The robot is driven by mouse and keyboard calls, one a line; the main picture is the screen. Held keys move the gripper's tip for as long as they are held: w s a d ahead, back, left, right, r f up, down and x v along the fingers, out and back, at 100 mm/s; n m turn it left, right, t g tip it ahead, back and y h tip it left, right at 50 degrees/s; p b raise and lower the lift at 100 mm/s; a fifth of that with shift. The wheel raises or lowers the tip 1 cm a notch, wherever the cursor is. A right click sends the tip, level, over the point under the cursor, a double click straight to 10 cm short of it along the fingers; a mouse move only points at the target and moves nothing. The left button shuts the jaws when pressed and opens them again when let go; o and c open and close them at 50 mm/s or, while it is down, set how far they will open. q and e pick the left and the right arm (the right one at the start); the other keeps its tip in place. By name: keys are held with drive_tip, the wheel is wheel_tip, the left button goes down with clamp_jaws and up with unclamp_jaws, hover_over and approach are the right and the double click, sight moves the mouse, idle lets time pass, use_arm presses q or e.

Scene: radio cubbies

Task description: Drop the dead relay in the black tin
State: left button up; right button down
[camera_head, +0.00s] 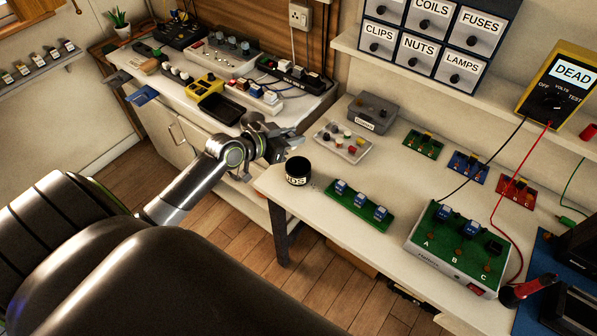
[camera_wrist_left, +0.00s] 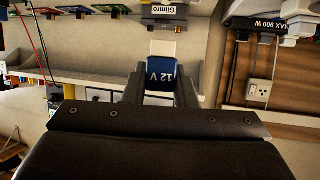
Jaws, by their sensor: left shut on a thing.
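My left gripper (camera_head: 286,144) is over the left front of the workbench, behind the black tin and higher. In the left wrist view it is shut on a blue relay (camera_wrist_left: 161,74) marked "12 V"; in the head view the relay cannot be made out. The black tin (camera_head: 298,172), a round pot with a partly readable label, stands at the bench's left edge. The gripper is apart from it. The yellow meter (camera_head: 552,92) reads "DEAD". My right gripper is not in view.
A green strip (camera_head: 350,215) with several blue relays lies right of the tin. The green-topped test box (camera_head: 430,255), marked A, B, C, stands at the right with meter leads. Labelled drawers (camera_head: 428,24) stand above.

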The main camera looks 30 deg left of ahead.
use_arm(q)
wheel_tip(320, 180, down, 4)
drive_tip(key=b, duration=0.3)
drive_tip(key=shift+f, duration=0.1)
drive_tip(key=shift+f+b, duration=0.7)
drive_tip(key=o, duration=1)
drive_tip(key=shift+o, duration=0.2)
drive_tip(key=shift+s+r, duration=0.1)
drive_tip(key=p+v, duration=0.3)
drive_tip(key=v, duration=1.4)
drive_tip(key=shift+r, duration=0.15)
